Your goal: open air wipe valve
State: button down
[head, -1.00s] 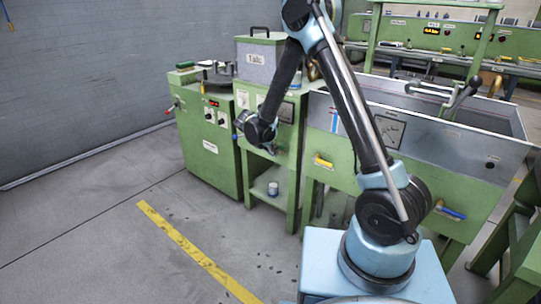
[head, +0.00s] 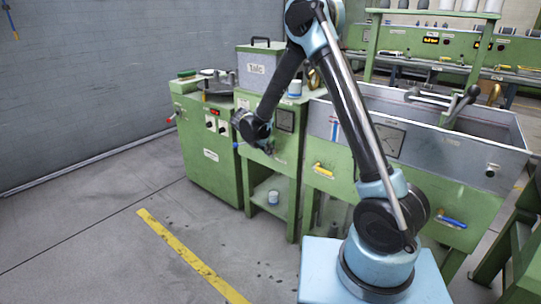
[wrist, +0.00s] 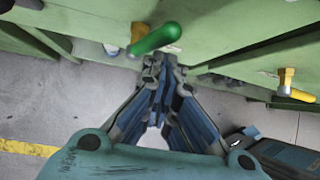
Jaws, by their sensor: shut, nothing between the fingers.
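A valve with a green lever handle on a brass fitting (wrist: 155,38) is on the green machine front, at the top of the wrist view. My gripper (wrist: 160,62) is shut and empty, its fingertips just below that handle in the picture; I cannot tell whether they touch it. In the head view my gripper (head: 266,148) is in front of the green cabinet under the Talc box, and I cannot make out the green handle there. A yellow-handled valve (wrist: 294,90) is to the right; it also shows in the head view (head: 323,171). No readable label marks the air wipe valve.
A blue-handled valve (head: 452,221) is on the trough's front, farther right. The Talc box (head: 259,69) stands on the cabinet. A small can (head: 273,197) is on the lower shelf. Grey floor (head: 100,235) with a yellow line is clear at the left.

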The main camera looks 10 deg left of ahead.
jog(key=shift+r, duration=0.1)
jog(key=shift+r, duration=0.7)
jog(key=shift+s, duration=0.1)
jog(key=s+d, duration=0.2)
jog(key=s, duration=0.2)
jog(key=a, duration=1)
jog(key=shift+s+r, duration=0.35)
jog(key=shift+s, duration=0.05)
